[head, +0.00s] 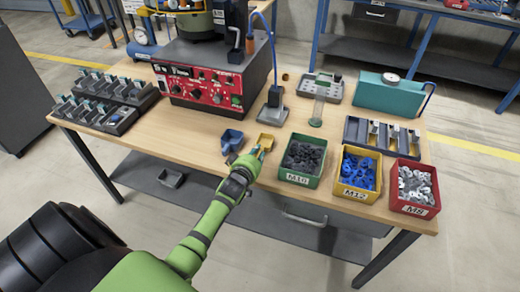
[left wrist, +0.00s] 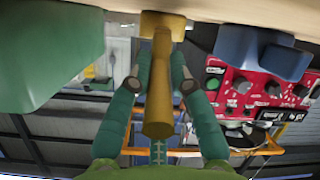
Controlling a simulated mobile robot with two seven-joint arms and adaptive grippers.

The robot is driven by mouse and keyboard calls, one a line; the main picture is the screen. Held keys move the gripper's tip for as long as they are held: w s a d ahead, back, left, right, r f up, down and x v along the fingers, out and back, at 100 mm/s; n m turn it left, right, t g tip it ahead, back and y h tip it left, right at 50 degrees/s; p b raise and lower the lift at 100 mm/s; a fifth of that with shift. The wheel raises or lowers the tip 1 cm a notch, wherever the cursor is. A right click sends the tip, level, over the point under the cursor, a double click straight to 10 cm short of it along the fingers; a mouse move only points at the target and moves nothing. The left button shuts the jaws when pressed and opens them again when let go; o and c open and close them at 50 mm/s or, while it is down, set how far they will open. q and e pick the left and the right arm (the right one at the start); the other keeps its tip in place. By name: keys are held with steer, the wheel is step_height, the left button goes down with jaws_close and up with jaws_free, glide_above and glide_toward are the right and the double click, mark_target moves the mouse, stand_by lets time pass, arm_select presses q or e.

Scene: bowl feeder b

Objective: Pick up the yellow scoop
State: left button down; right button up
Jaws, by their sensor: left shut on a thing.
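The yellow scoop (head: 266,140) is near the front edge of the table, between a blue scoop (head: 231,140) and the green bin. My left gripper (head: 256,153) reaches it from the front. In the left wrist view, the yellow scoop's handle (left wrist: 161,95) runs between the two teal fingers of my left gripper (left wrist: 160,85), which are closed on it. The scoop's head is at the top of that view, close to the tabletop; whether it touches the table I cannot tell. My right gripper is not in view.
To the right stand a green bin (head: 301,179), a yellow bin (head: 358,196) with blue parts and a red bin (head: 415,208) with light parts. A red control panel (head: 203,92) is behind left. A glass cylinder (head: 318,108) stands behind the green bin.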

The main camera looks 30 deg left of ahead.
arm_select(q)
steer(key=shift+r, duration=0.5)
step_height(320, 180, up, 3)
steer(key=shift+f, duration=0.2)
steer(key=s+d+r+b, duration=0.1)
steer(key=s+d+r, duration=0.2)
steer(key=d+r, duration=0.4)
steer(key=shift+s+d+r, duration=0.15)
steer(key=shift+s+d, duration=0.15)
steer(key=shift+d, duration=1.75)
